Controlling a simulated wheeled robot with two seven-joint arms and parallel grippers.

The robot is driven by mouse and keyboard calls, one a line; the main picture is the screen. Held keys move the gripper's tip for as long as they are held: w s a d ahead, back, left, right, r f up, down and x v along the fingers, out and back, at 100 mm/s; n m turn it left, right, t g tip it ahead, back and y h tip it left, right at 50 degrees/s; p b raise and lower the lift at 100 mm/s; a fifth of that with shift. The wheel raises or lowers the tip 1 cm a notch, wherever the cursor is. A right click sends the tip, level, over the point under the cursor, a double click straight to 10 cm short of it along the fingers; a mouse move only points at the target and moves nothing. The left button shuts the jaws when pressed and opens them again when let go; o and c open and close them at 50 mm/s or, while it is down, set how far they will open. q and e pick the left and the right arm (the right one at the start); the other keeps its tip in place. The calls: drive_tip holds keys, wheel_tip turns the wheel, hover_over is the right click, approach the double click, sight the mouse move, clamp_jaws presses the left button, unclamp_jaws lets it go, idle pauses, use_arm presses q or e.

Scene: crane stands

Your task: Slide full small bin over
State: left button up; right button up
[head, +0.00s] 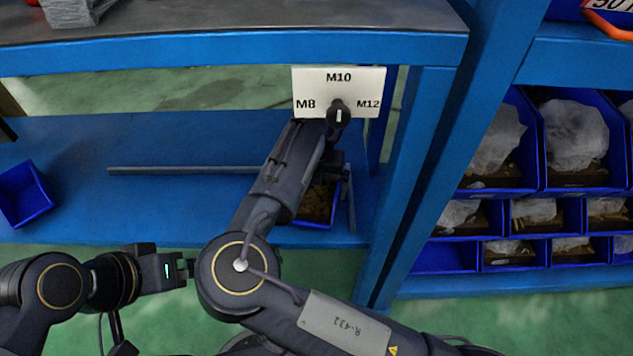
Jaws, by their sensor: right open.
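A small blue bin (317,222) with yellowish-brown contents stands on the lower blue shelf, near its right end. My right forearm and wrist hide much of it. My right gripper (337,190) is open, reaching down at the bin; a finger shows along the bin's right side. I cannot tell whether it touches the bin. My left gripper (188,268) is at the lower left, in front of the shelf and away from the bin. Its fingers are too small to read.
An empty-looking blue bin (27,194) stands at the shelf's left end. A grey bar (180,170) lies between. A white M8/M10/M12 plate (312,84) is above, under the worktop. A blue upright (412,170) stands right; filled bins (575,140) are beyond it.

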drive_tip(key=shift+f, duration=0.1)
drive_tip(key=c, duration=1.1)
drive_tip(key=shift+w+d+p, duration=0.1)
drive_tip(key=shift+d+p, duration=0.2)
drive_tip(key=shift+d, duration=0.15)
drive_tip(key=shift+c, duration=0.2)
use_arm(q)
drive_tip(key=shift+s+a+r, duration=0.2)
drive_tip(key=shift+a, duration=0.3)
drive_tip(key=shift+s+a+r, duration=0.15)
drive_tip(key=shift+a, duration=0.3)
use_arm(e)
drive_tip(key=shift+d, duration=0.35)
drive_tip(key=o, duration=1.1)
drive_tip(key=shift+o, duration=0.2)
drive_tip(key=shift+d, duration=0.1)
